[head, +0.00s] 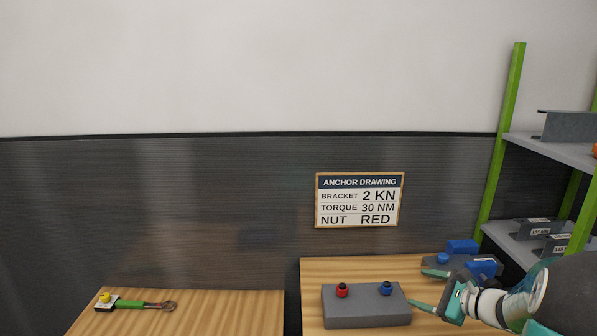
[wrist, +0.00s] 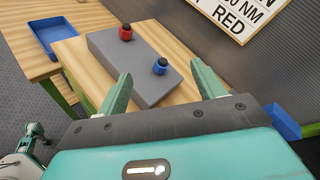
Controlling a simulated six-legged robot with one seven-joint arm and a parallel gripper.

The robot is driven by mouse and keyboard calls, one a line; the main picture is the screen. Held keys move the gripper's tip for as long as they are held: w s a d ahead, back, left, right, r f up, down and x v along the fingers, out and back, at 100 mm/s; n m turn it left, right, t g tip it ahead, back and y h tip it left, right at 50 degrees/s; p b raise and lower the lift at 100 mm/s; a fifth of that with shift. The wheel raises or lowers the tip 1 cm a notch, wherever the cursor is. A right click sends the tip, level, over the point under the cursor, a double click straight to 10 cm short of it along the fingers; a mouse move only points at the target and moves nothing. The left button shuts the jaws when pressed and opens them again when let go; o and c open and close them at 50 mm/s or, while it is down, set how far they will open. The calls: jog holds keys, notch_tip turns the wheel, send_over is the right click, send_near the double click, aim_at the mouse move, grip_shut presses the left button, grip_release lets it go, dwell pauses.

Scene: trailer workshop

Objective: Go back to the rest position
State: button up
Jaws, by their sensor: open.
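My gripper (head: 421,289) is at the lower right of the head view, just right of a grey block (head: 365,308) on the right-hand wooden table. Its green fingers are spread apart with nothing between them. In the wrist view my gripper (wrist: 161,74) points toward the block (wrist: 130,62), which fills the area beyond the fingertips. A red knob-like piece (head: 342,290) and a blue one (head: 386,288) stand on the block. They also show in the wrist view, red (wrist: 126,33) farther away and blue (wrist: 160,67) between the fingers' lines.
A wall sign (head: 360,200) reads "NUT RED". Blue items (head: 462,246) sit at the table's back right, beside a green-post shelf (head: 503,150). A green-handled wrench (head: 145,305) lies on the left table (head: 220,310). The wrist view shows a blue tray (wrist: 37,44).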

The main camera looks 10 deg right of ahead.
jog(key=s+a+r+n+g, duration=0.2)
jog(key=a+n, duration=0.2)
jog(key=a, duration=0.4)
jog(key=s+a+r+n+g, duration=0.1)
jog(key=s+a+n+g, duration=0.2)
jog(key=a, duration=0.4)
jog(key=s+a+r+n+g, duration=0.1)
jog(key=a+r+n+g, duration=0.1)
jog(key=a+n, duration=0.45)
jog(key=s+a+r+n+h, duration=0.2)
jog(key=s+a+n+h, duration=0.1)
jog(key=s, duration=0.4)
jog(key=s+a+r+n+h, duration=0.1)
jog(key=s+a+n+h, duration=0.1)
jog(key=s+a+n, duration=0.4)
jog(key=shift+s+r+n+h, duration=0.4)
jog(key=shift+s+n, duration=0.1)
jog(key=shift+n, duration=0.45)
